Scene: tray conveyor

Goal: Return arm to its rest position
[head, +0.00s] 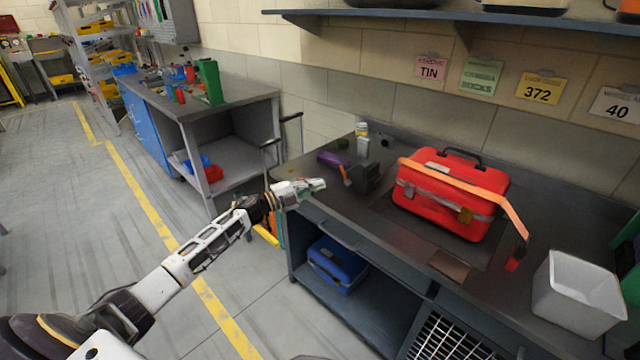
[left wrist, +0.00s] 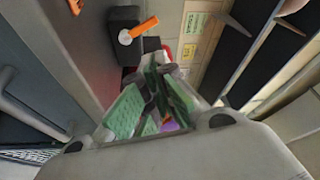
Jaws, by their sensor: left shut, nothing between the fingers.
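My left arm comes in from the lower left of the head view. Its left gripper (head: 316,185) is shut and empty, over the left front edge of the dark workbench (head: 385,248). In the left wrist view the green finger pads of the left gripper (left wrist: 156,108) lie close together. My right gripper is in neither view.
A red toolbox (head: 450,192) stands on the bench, with an orange strip over it. A dark block with an orange part (head: 362,177) and a purple item (head: 333,158) lie near the gripper. A white bin (head: 578,293) stands right. A shelf (head: 450,15) overhangs. Open floor lies left.

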